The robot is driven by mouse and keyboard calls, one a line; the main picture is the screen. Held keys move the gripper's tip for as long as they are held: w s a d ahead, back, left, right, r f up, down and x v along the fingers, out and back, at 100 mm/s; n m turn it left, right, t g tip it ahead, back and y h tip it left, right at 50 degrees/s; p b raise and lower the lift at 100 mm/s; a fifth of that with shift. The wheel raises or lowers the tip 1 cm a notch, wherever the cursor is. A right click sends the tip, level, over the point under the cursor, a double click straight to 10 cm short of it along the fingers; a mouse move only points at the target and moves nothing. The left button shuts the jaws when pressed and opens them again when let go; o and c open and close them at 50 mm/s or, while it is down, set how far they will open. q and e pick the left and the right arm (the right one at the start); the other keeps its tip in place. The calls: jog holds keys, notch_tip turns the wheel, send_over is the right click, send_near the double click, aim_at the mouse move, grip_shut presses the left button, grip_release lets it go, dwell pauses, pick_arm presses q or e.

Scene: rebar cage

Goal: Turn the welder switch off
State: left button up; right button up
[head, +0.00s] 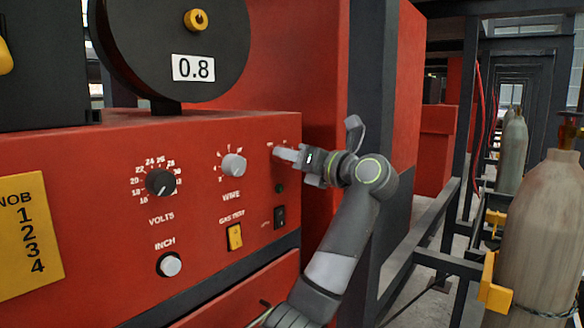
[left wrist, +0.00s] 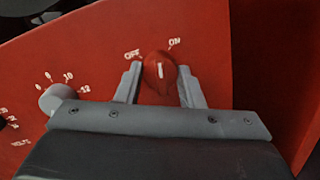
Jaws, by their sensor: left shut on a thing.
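The red welder panel (head: 105,150) fills the left of the head view. In the left wrist view the round red switch knob (left wrist: 160,74) sits between printed OFF and ON labels. Its white mark points roughly up, between the two labels. My left gripper (head: 285,154) is at the panel's upper right, in front of the switch, and hides the knob in the head view. In the left wrist view my left gripper (left wrist: 160,84) has one finger on each side of the knob and is shut on it. My right gripper is not in view.
The volts knob (head: 160,182), wire knob (head: 233,165), yellow gas test switch (head: 235,237), inch button (head: 170,264) and a black rocker (head: 280,217) are close by. A black reel (head: 170,40) stands on top. Gas cylinders (head: 545,230) stand at right.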

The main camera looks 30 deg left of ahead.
pick_arm(q)
jog(key=shift+w+f+n+g+y+b, duration=0.1)
jog(key=shift+n+g+y+b, duration=0.2)
jog(key=shift+n+b, duration=1.85)
jog(key=shift+n+g+y+b, duration=0.1)
jog(key=shift+n+g+b, duration=0.35)
jog(key=shift+n, duration=3.4)
jog(key=o, duration=1)
jog(key=d+b, duration=0.1)
jog(key=d, duration=0.4)
jog(key=s+d+f+b, duration=0.1)
jog(key=d, duration=0.5)
jog(key=d+b, duration=0.1)
jog(key=d, duration=0.5)
jog(key=shift+s+d+f, duration=0.2)
jog(key=shift+d+f, duration=0.05)
jog(key=shift+f, duration=0.1)
